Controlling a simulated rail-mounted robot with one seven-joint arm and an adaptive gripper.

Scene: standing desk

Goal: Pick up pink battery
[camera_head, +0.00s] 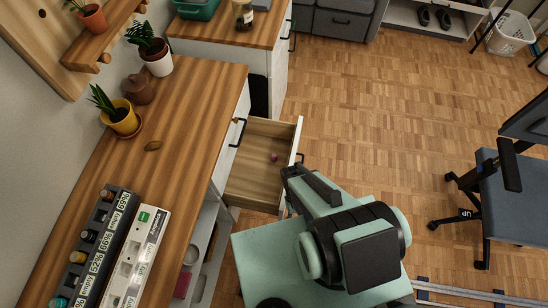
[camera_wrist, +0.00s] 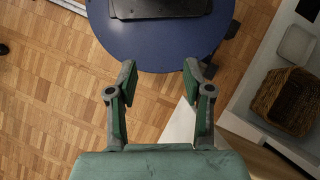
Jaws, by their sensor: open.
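A small pink object, likely the pink battery (camera_head: 274,156), lies in the open wooden drawer (camera_head: 251,183) in the head view. It is close to the drawer's front end. My gripper (camera_wrist: 160,82) is open and empty in the wrist view, with its two fingers well apart. In the head view my arm is beside the drawer's front, to the right of and below the pink object. I cannot make out the fingertips clearly there. The pink object does not show in the wrist view.
The wooden desktop (camera_head: 190,110) bears potted plants and a battery tray (camera_head: 95,245) next to a white charger (camera_head: 137,260). An office chair (camera_head: 510,190) stands at the right. The wrist view shows a blue rounded surface (camera_wrist: 160,55) and a wicker basket (camera_wrist: 288,100). Parquet floor beyond the drawer is clear.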

